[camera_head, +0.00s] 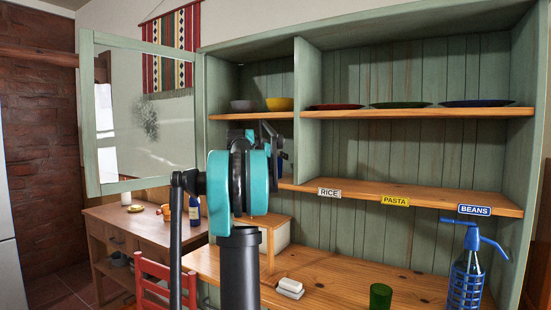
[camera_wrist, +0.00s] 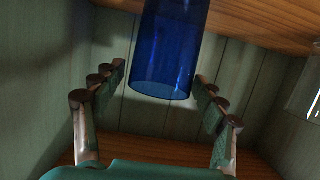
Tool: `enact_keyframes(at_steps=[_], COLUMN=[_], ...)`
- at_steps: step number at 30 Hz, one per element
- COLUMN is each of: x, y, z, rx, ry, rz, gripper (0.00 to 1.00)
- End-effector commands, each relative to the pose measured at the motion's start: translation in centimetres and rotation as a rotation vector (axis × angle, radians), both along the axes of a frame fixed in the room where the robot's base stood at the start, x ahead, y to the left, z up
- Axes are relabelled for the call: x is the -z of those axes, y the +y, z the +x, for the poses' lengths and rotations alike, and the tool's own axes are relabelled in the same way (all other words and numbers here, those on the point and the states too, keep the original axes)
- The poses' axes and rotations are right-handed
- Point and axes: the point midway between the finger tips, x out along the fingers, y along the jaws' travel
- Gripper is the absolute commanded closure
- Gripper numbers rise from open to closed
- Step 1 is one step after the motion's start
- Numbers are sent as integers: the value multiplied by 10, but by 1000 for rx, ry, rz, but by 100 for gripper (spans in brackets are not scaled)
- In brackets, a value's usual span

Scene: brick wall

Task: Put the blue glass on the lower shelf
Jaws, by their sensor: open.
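The blue glass (camera_wrist: 165,50) is at the top middle of the wrist view, cut off by the top edge. It lies between the two fingers of my gripper (camera_wrist: 160,78), which is open with a gap visible on each side of the glass. In the head view my gripper (camera_head: 272,140) is partly hidden behind my arm, in front of the cabinet's left compartment. A small dark blue patch beside it may be the glass; I cannot tell. The lower shelf (camera_head: 410,195) runs across the cabinet, its left part mostly hidden by my arm.
The upper shelf (camera_head: 430,113) holds several plates and, at left, a grey bowl (camera_head: 242,106) and a yellow bowl (camera_head: 280,104). RICE, PASTA and BEANS labels mark the lower shelf, which looks bare there. A green glass (camera_head: 380,296) and blue siphon (camera_head: 466,275) stand below.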

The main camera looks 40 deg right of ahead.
Motion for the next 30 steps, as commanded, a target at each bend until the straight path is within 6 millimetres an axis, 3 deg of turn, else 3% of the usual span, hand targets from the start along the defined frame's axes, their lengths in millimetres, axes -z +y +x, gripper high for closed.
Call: enact_keyframes(at_steps=[7, 21, 30], x=[-5, -31, -38], y=[7, 86, 106], z=[-2, -35, -44], rx=[-2, -2, 0], ry=[0, -1, 1], rz=[0, 0, 0], gripper=[28, 28, 28])
